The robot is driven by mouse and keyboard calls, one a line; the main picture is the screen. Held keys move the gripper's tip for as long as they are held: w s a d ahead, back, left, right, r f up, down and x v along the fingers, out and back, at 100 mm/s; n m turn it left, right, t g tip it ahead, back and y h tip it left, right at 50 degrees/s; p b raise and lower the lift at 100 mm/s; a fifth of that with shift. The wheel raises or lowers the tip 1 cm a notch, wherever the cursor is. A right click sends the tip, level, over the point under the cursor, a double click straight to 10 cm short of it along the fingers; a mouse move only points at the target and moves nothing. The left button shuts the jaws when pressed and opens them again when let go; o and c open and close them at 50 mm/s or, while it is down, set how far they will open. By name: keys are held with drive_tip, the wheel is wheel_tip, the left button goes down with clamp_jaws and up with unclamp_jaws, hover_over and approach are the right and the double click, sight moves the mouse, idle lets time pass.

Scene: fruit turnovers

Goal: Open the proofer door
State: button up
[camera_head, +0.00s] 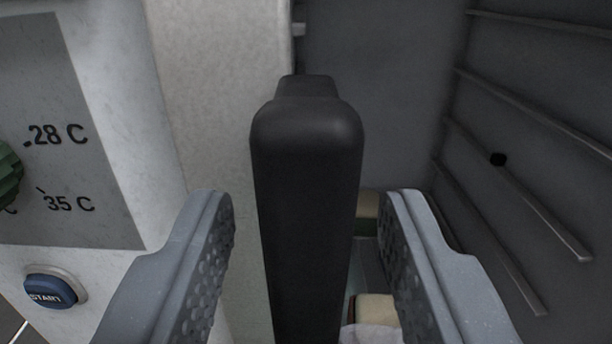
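A thick black upright handle (306,190) stands in the middle of the view. My gripper (308,205) is open, with one grey finger on each side of the handle. A narrow gap shows between each finger and the handle, so the fingers do not appear to touch it. Behind and to the right is the dark grey proofer interior (385,100), with several slanted rack rails (535,215) on its side wall. The handle's lower end runs out of the picture.
A pale front panel stands at the left, with a green knob (8,178), temperature marks and a blue START button (50,290). Pale items (374,308) show low behind the handle, partly hidden by it and the right finger.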

drive_tip(key=shift+w, duration=0.4)
clamp_jaws()
drive_tip(key=shift+a, duration=0.1)
drive_tip(key=shift+s, duration=0.1)
